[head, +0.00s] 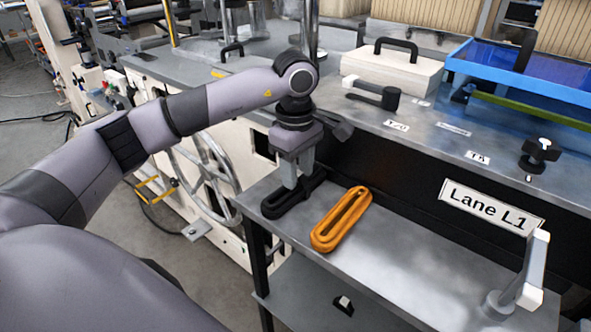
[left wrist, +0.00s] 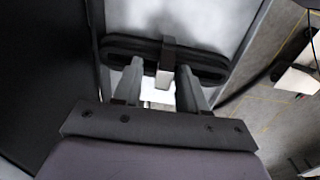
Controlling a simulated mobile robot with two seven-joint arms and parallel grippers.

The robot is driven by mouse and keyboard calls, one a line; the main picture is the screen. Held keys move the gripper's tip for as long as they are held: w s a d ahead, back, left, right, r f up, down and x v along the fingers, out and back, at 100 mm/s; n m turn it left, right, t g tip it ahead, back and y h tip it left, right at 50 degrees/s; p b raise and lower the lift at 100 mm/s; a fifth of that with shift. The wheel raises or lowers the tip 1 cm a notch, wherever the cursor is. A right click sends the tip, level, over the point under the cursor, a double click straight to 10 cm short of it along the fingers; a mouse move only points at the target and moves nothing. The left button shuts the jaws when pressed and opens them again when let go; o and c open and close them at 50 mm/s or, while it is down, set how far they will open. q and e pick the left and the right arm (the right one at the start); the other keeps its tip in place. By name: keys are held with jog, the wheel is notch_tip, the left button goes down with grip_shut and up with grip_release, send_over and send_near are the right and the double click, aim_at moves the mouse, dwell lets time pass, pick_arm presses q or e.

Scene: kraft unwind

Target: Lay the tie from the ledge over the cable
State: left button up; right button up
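A black coiled cable (head: 272,208) lies on the left end of the grey shelf; it also shows in the left wrist view (left wrist: 205,63). A narrow dark strap with a pale end, which looks like the tie (left wrist: 168,50), lies across the middle of the black coil. My left gripper (head: 297,182) is low over this coil and points down. In the left wrist view its fingers (left wrist: 158,85) are apart, one on each side of the strap, with gaps showing. In the head view the gripper hides the strap. My right gripper is not in view.
An orange coil (head: 342,218) lies just right of the black one. A grey and white post (head: 528,275) stands at the shelf's right. The upper ledge (head: 440,135) holds a white box (head: 392,75), a blue tray (head: 520,68) and a black clamp (head: 538,155). The shelf's middle is clear.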

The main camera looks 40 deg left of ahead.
pick_arm(q)
jog(key=shift+s+d+f+g, duration=0.15)
jog(key=shift+s+f, duration=0.15)
jog(key=shift+f, duration=0.15)
jog(key=shift+s+f+g, duration=0.15)
jog(key=shift+s+f, duration=0.1)
jog(key=shift+f, duration=0.2)
jog(key=r, duration=0.9)
jog(key=shift+w, duration=0.35)
jog(key=shift+s+a+f, duration=0.1)
jog(key=shift+a, duration=0.1)
